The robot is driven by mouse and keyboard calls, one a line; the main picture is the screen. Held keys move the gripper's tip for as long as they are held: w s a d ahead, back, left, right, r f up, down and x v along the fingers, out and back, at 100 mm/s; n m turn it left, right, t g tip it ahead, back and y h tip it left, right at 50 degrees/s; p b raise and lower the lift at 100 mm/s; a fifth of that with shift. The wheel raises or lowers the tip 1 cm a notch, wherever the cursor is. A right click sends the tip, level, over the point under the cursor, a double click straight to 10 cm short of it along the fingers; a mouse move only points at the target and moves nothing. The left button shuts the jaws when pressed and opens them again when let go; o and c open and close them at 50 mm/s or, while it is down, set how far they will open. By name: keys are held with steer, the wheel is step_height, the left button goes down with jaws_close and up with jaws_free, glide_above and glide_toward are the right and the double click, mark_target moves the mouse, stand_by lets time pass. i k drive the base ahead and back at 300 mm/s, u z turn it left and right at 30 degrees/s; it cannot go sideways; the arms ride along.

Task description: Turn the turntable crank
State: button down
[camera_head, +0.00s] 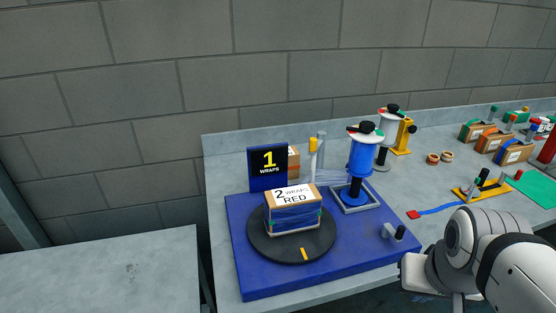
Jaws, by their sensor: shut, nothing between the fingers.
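The turntable (262,246) is a round black disc with a yellow mark at its front edge, set on a blue base (275,285). The crank (400,232), with a grey arm and black handle, sits at the right front of the base. A cardboard box (292,229) labelled "2 WRAPS RED" stands on the disc with blue film around its sides. A sign (268,168) behind it reads "1 WRAPS". My white arm is at the lower right, in front of and right of the crank. My gripper's fingers do not show.
A blue film roll (364,156) stands on the base behind the crank. Another dispenser (390,128), tape rolls (440,157) and several boxes (495,143) lie farther right. A red tab with a blue strip (440,210) is near my arm. The left table (100,275) is bare.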

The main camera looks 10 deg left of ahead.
mark_target(397, 235)
steer(key=u, duration=0.85)
steer(key=i, duration=0.5)
steer(key=u, duration=0.1)
